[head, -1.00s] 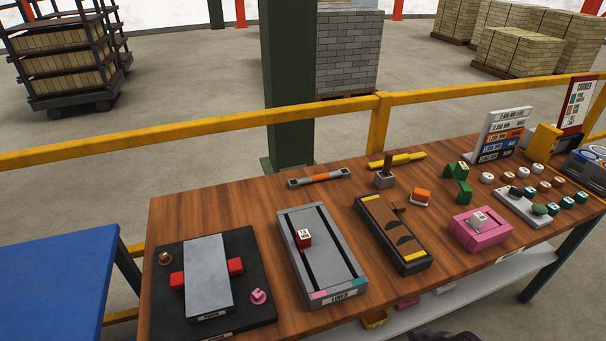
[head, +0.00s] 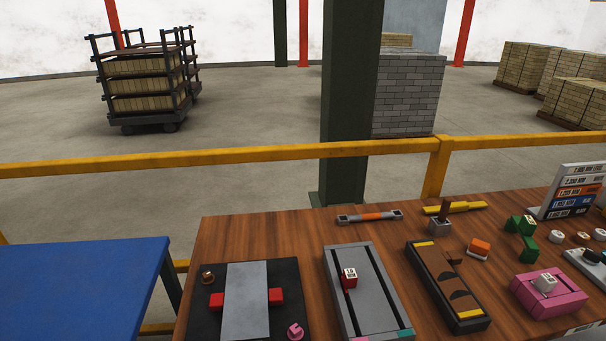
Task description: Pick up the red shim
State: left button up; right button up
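I cannot tell for certain which piece is the red shim. A small red block with a white labelled top (head: 349,278) sits on the grey slotted liner fixture (head: 392,297). Two plain red blocks, a left one (head: 216,301) and a right one (head: 276,297), touch or flank the long grey plate (head: 246,300) on the black base (head: 292,272). An orange-red piece with a white base (head: 479,247) lies on the wooden table behind the brown fixture. Neither of my grippers is in view.
The wooden table (head: 290,227) also bears a brown fixture (head: 440,280), a pink block (head: 548,294), green pieces (head: 520,225) and a sign rack (head: 577,190). A blue table (head: 80,290) stands left. A yellow rail (head: 240,155) and green column (head: 350,100) stand behind.

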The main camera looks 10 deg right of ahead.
aim_at(350, 279)
jog(key=k+l+u, duration=0.15)
jog(key=l+u, duration=0.2)
jog(key=k+l+u, duration=0.15)
jog(key=u, duration=0.25)
jog(key=k+l+u, duration=0.35)
jog(key=i+j, duration=0.05)
jog(key=i, duration=0.05)
